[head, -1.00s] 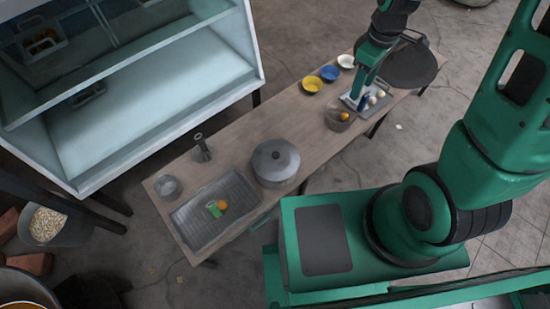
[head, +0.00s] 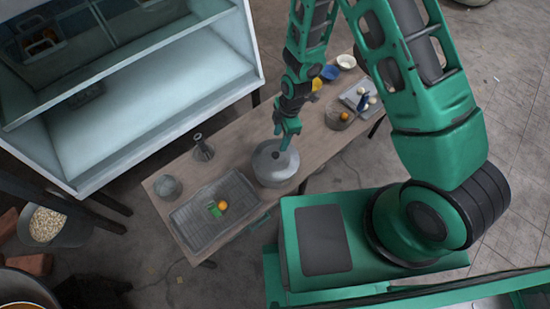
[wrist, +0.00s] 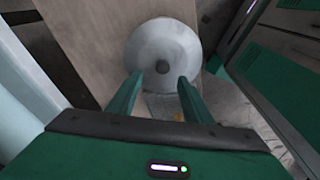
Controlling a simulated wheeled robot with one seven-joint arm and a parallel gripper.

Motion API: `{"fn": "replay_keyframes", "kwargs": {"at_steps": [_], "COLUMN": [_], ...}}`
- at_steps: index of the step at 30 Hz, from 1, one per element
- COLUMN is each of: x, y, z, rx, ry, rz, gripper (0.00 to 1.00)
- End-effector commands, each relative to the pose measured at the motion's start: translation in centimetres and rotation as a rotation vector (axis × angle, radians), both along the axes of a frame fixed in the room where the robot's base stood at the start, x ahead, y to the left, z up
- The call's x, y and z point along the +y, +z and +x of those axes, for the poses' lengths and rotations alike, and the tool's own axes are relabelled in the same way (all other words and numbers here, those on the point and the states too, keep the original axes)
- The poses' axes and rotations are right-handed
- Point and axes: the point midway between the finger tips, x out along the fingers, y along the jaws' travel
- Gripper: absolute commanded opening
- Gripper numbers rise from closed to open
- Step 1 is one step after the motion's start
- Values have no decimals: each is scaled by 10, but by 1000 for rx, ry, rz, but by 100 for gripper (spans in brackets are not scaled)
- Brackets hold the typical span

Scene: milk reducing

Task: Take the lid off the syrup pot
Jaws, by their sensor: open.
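The syrup pot (head: 275,174) is a round grey metal pot in the middle of the wooden table. My gripper (head: 288,133) is just above the pot in the head view, pointing down, and hides part of the lid. In the wrist view my gripper (wrist: 160,82) is open and empty, its fingers either side of the knob's line; I cannot tell the exact height above it.
Left of the pot is a grey tray (head: 184,225) with an orange and a green item. A grey bowl (head: 167,187) and a dark flask-like vessel (head: 203,147) stand behind the tray. Yellow, blue and white bowls (head: 346,62) stand at the far end.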

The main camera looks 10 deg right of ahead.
Motion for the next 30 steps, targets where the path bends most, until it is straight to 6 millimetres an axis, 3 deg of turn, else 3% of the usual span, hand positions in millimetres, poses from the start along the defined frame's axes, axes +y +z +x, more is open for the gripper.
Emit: {"fn": "replay_keyframes", "kwargs": {"at_steps": [4,14,22,30], "x": [3,7,16,18], "y": [-22,-43,-77,-87], "z": [-2,-4,-11,-11], "rx": [3,1,2,0], "ry": [-1,-1,-2,-3], "rz": [-2,-1,-2,-1], "gripper": [46,46,46,46]}}
